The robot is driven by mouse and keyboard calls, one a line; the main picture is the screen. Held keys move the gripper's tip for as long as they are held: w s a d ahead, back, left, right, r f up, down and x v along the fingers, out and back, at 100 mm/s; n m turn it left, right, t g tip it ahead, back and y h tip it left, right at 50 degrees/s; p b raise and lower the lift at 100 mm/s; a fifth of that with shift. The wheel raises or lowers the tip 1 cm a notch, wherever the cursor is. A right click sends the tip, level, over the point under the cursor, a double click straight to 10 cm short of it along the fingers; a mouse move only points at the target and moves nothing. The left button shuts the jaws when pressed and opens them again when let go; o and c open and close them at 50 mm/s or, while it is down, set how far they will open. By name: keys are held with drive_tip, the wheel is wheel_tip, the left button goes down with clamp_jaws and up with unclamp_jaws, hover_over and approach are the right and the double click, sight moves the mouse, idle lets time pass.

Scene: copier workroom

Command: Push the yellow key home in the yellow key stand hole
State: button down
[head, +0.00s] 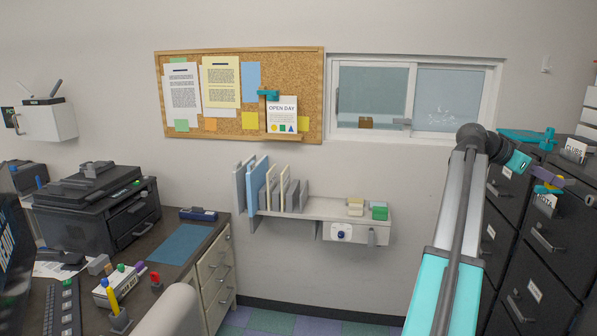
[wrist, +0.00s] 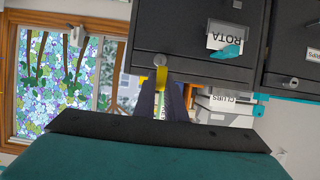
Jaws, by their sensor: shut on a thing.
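My gripper (wrist: 161,102) has two purple fingers shut on a yellow key (wrist: 161,79). The key is upright in the wrist view, just under a dark drawer front, and its upper end is close to a small silver round part (wrist: 160,60) there. I cannot tell whether the two touch or whether the key is in a hole. In the head view my gripper (head: 548,178) is at the far right, by the dark filing cabinets, with a bit of yellow beside it. I cannot make out a yellow key stand for sure in either view.
Dark filing cabinets (head: 530,245) with labelled drawers stand close to my gripper. A desk at the left bears a printer (head: 95,210), a blue mat (head: 180,244) and small coloured pegs. A wall shelf (head: 310,208) with folders and a window (head: 415,95) are mid-room.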

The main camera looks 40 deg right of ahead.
wheel_tip(320, 180, up, 2)
drive_tip(key=shift+w, duration=0.3)
drive_tip(key=w+a+f+n+t+h, duration=0.1)
drive_tip(key=w+a+f+n+t, duration=0.4)
drive_tip(key=w, duration=0.8)
drive_tip(key=w+a+f+n+t+h, duration=0.25)
drive_tip(key=w+a, duration=0.35)
drive_tip(key=w, duration=0.7)
drive_tip(key=w+a+f+n+t, duration=0.4)
drive_tip(key=w+a+f+t, duration=0.15)
drive_tip(key=w, duration=0.85)
drive_tip(key=w+a+f+n+t+y, duration=0.2)
drive_tip(key=w+a+f+n+t, duration=0.1)
drive_tip(key=w+a, duration=0.7)
drive_tip(key=w+a+f+n+t+y, duration=0.1)
drive_tip(key=w+a+f+n+t, duration=0.2)
drive_tip(key=w+a, duration=0.7)
drive_tip(key=w+a+f+n+t+y, duration=0.1)
drive_tip(key=a+n+y, duration=0.4)
drive_tip(key=a, duration=1.6)
drive_tip(key=w+a+f+n+t+y, duration=0.2)
drive_tip(key=w+a+n+t+y, duration=0.1)
drive_tip(key=a, duration=1.9)
drive_tip(key=shift+n+y, duration=0.85)
drive_tip(key=shift+y, duration=0.1)
